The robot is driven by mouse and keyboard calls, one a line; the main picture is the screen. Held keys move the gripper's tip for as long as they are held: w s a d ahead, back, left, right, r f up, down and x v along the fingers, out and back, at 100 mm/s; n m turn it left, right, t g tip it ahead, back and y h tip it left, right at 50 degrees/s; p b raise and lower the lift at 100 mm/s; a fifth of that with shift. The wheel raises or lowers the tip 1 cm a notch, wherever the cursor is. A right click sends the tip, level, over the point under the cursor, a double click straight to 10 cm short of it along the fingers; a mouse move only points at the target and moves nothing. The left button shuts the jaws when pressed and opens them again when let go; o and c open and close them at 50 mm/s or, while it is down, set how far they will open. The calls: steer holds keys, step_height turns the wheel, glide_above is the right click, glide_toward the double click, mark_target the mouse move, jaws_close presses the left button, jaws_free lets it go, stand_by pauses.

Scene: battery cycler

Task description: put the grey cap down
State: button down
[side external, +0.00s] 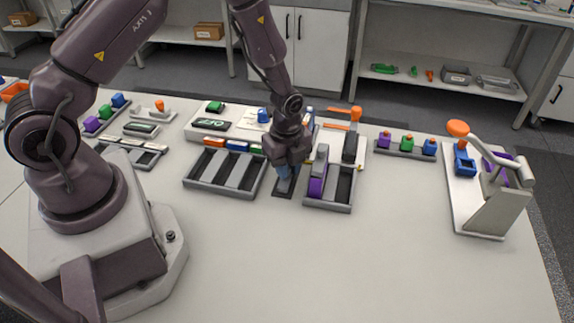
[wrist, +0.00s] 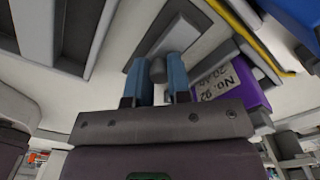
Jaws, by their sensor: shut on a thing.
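The grey cap (wrist: 178,37) has a lighter rectangular plate and a dark round knob (wrist: 158,70). My gripper (wrist: 160,75) is shut on the knob, with one blue finger on each side. In the side external view my gripper (side external: 284,172) points down between two grey trays, low over a small dark pad (side external: 284,190). The cap is mostly hidden by the fingers there. In the wrist view the cap's plate appears over the dark pad (wrist: 133,72); I cannot tell whether they touch.
A grey slotted tray (side external: 225,183) is to the left. Another tray (side external: 330,206) with a purple block (side external: 317,187) is close on the right. A stand with an orange knob (side external: 458,128) is farther right. The front table is clear.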

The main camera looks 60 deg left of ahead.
steer(key=shift+f, duration=0.1)
steer(key=c, duration=1.1)
jaws_free()
steer(key=shift+o, duration=0.2)
step_height(320, 180, up, 20)
steer(key=s+n+t, duration=0.1)
steer(key=s+n, duration=0.1)
steer(key=n, duration=0.2)
steer(key=s+d+r+n+t, duration=0.2)
steer(key=s+r+n+t, duration=0.2)
steer(key=s+r+n, duration=0.9)
steer(key=shift+s+d+n+t, duration=0.25)
steer(key=shift+s+n, duration=0.25)
steer(key=shift+s, duration=0.75)
steer(key=shift+r, duration=0.15)
